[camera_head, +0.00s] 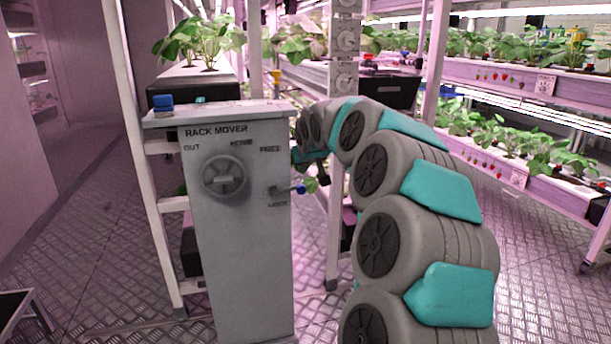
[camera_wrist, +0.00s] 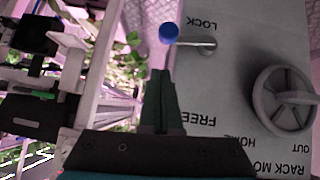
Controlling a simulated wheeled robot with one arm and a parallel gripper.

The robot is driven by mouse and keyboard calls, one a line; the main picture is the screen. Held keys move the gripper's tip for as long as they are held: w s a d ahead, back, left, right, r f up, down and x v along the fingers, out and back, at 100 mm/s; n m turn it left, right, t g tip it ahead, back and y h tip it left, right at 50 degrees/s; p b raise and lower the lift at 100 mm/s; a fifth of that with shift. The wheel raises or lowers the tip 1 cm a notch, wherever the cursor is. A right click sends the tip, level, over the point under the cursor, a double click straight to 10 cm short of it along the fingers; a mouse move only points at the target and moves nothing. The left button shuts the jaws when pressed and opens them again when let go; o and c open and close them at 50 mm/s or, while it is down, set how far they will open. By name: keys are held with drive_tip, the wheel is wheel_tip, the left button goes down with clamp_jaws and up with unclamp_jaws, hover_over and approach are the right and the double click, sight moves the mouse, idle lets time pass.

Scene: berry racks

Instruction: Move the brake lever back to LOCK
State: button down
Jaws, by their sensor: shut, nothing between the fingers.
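The brake lever is a short metal rod (camera_wrist: 192,43) with a blue knob (camera_wrist: 168,33), on the side of the grey rack mover cabinet (camera_head: 245,250). In the head view the blue knob (camera_head: 300,188) sticks out past the cabinet's right edge, just above the LOCK label. In the wrist view, which is upside down, the rod lies close to LOCK (camera_wrist: 203,22) and well away from FREE (camera_wrist: 195,119). My gripper (camera_wrist: 161,74) is shut and empty. Its tips appear a little short of the knob, with a visible gap in the picture.
A round dial (camera_head: 225,178) sits left of the lever on the same panel; it also shows in the wrist view (camera_wrist: 283,100). A blue button (camera_head: 163,103) is on the cabinet top. A plant rack with white posts (camera_head: 335,225) stands close behind. Metal floor is open at left.

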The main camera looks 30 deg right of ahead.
drive_tip(key=v, duration=0.9)
drive_tip(key=shift+s+d+b, duration=0.2)
drive_tip(key=shift+d+b, duration=0.05)
drive_tip(key=shift+b, duration=0.2)
drive_tip(key=shift+r, duration=0.1)
drive_tip(key=s+a+f+n+g+y, duration=0.1)
drive_tip(key=s+a+f+g+y, duration=0.15)
drive_tip(key=s+a+f, duration=0.8)
drive_tip(key=s+a+f+n+g+y, duration=0.15)
drive_tip(key=s+a+f+g, duration=0.4)
drive_tip(key=s+a, duration=0.7)
drive_tip(key=s+a+f+g, duration=0.1)
drive_tip(key=s+f, duration=0.3)
drive_tip(key=s, duration=0.4)
drive_tip(key=s+a+f+g, duration=0.2)
drive_tip(key=s+a+f, duration=0.1)
drive_tip(key=s, duration=0.6)
drive_tip(key=shift+s+f, duration=0.25)
drive_tip(key=shift+f, duration=0.45)
drive_tip(key=shift+a, duration=0.1)
